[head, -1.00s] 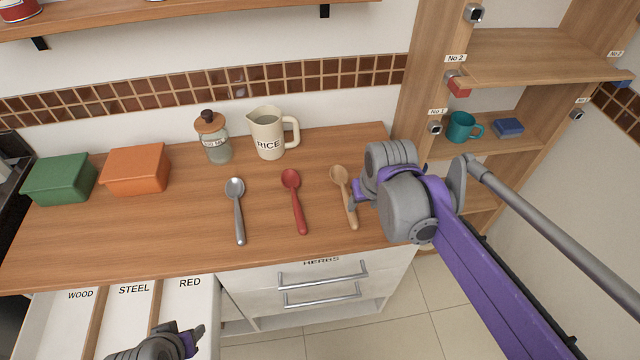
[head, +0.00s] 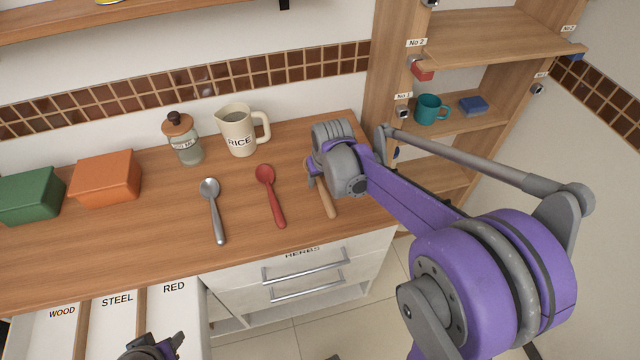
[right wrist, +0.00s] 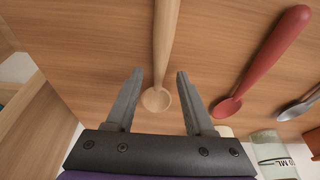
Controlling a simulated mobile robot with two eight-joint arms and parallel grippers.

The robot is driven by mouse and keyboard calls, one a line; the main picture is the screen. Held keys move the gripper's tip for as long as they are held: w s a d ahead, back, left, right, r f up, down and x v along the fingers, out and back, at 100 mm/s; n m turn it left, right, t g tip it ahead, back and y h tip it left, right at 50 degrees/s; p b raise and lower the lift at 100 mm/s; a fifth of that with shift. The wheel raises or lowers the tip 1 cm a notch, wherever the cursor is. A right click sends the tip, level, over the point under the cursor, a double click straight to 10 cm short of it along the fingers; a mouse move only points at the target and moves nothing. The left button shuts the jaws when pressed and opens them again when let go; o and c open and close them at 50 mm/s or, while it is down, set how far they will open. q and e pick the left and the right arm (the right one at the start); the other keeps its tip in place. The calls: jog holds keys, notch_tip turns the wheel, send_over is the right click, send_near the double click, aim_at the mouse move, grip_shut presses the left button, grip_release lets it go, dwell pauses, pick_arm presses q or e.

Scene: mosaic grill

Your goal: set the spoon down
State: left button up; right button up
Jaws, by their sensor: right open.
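The wooden spoon (head: 327,203) lies on the counter, its bowl hidden behind my right gripper (head: 312,170) in the head view. In the right wrist view my right gripper (right wrist: 160,74) is open, and the wooden spoon's bowl (right wrist: 156,100) shows between its fingers, not gripped. The red spoon (head: 270,195) and the steel spoon (head: 214,212) lie to its left on the counter. My left gripper (head: 160,348) is partly in view at the bottom edge; its jaws are not clear.
An open drawer (head: 138,320) has compartments labelled WOOD, STEEL and RED. A RICE jug (head: 237,132), a glass jar (head: 184,142), an orange box (head: 105,180) and a green box (head: 28,196) stand along the back. A shelf unit (head: 388,70) rises at the right.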

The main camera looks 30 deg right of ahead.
jog(key=shift+w+f, duration=0.2)
jog(key=shift+f, duration=0.45)
grip_shut()
